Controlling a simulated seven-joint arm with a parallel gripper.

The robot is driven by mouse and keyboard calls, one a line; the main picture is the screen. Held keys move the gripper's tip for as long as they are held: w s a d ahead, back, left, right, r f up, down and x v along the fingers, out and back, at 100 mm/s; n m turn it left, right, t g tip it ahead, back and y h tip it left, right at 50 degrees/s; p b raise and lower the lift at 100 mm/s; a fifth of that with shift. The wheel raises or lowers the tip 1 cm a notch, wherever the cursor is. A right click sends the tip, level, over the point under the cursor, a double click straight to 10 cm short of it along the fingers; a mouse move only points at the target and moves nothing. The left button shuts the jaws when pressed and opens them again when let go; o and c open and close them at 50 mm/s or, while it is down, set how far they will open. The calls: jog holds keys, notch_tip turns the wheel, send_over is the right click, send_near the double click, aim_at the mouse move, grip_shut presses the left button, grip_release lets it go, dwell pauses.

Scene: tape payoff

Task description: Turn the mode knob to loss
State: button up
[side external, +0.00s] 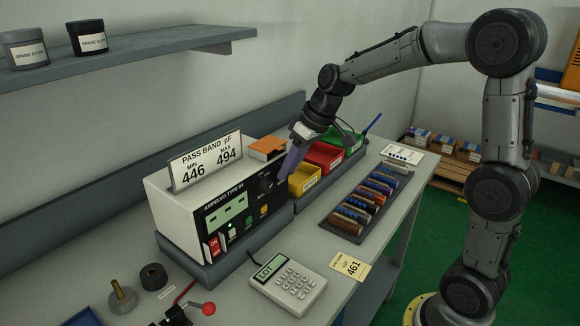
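The white meter (163,213) with a black front panel (211,232) stands on the bench at centre left. Its panel has a green display (227,211), a red switch (214,246) and small green and yellow parts. The mode knob cannot be picked out clearly; the dark upper right part of the panel (266,182) is small and lies close to my gripper. My gripper (287,167) reaches down from the upper right, with its fingertips close to the panel's right end. I cannot tell whether it touches anything or whether the fingers are apart. The panel's position marks are unreadable.
A pass band sign (206,161) stands on the meter. Yellow (306,181), red (325,157) and green (343,141) bins sit to its right. A rack of coloured cylinders (366,203), a keypad (289,284) and a yellow tag (350,266) lie in front. A shelf (130,52) hangs above left.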

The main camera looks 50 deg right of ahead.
grip_shut()
jog(key=shift+d+y, duration=0.1)
jog(key=shift+y, duration=0.2)
jog(key=m+y, duration=0.1)
jog(key=y, duration=0.2)
jog(key=d+f+y, duration=0.1)
jog(key=y, duration=0.3)
jog(key=m+t+y, duration=0.1)
jog(key=y, duration=0.2)
jog(key=shift+d+f+m+y, duration=0.2)
jog(key=shift+d+m+y, duration=0.05)
jog(key=shift+m+y, duration=0.05)
dwell(0.6)
jog(key=shift+o, duration=2.3)
grip_release()
